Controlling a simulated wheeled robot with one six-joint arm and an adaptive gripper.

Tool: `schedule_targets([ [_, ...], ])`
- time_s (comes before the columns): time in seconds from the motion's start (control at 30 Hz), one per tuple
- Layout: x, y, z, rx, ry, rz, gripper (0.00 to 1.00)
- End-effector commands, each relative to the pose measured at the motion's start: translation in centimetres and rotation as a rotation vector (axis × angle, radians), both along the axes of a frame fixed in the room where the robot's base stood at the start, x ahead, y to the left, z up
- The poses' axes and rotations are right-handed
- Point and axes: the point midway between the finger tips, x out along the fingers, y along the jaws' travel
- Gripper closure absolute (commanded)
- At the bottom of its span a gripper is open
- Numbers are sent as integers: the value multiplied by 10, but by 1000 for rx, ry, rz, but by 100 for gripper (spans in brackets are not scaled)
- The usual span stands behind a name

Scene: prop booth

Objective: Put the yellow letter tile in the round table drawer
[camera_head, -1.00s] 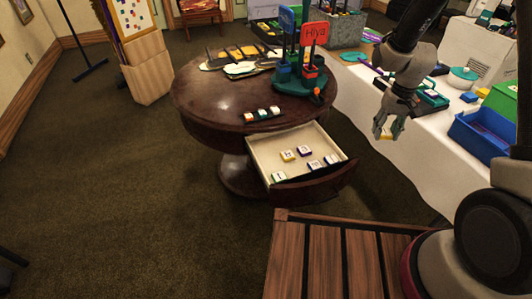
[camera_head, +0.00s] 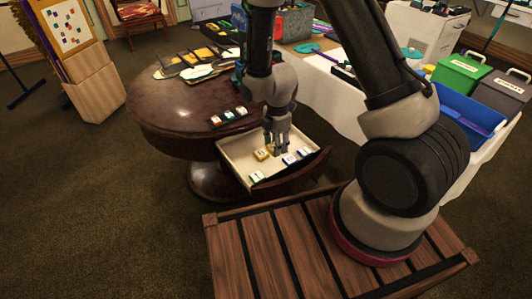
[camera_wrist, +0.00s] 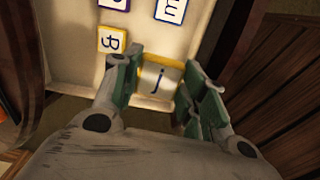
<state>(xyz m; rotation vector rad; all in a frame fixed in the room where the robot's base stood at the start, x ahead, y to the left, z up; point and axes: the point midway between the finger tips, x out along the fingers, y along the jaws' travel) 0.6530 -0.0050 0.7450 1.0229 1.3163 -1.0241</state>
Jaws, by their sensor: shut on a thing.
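My gripper (camera_head: 276,148) is shut on a yellow letter tile (camera_wrist: 160,78) marked with a j, which shows between the green-padded fingers in the wrist view. In the head view the fingers mostly hide this tile. The gripper points down over the open drawer (camera_head: 234,148) of the round brown table (camera_head: 165,112); the pale drawer floor (camera_wrist: 72,62) lies below it in the wrist view. Whether the held tile touches the floor I cannot tell. Another yellow-edged tile (camera_head: 262,153) lies in the drawer beside the fingers and also shows in the wrist view (camera_wrist: 111,40).
Blue-edged tiles (camera_head: 290,159) and a green-edged tile (camera_head: 257,176) also lie in the drawer, with a purple-edged tile (camera_wrist: 115,4) nearby. A row of tiles (camera_head: 229,116) stands on the tabletop. A blue bin (camera_head: 468,112) is at right. A slatted wooden surface (camera_head: 260,250) is in front.

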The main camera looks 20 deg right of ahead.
Motion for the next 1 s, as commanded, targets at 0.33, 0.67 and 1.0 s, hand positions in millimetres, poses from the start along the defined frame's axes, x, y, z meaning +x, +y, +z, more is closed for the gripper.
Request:
schedule_targets([
  [0.33, -3, 1, -53, 0, 2, 67, 74],
  [0.67, -2, 1, -96, 0, 2, 66, 74],
  [1.0, -2, 1, -102, 0, 0, 65, 74],
])
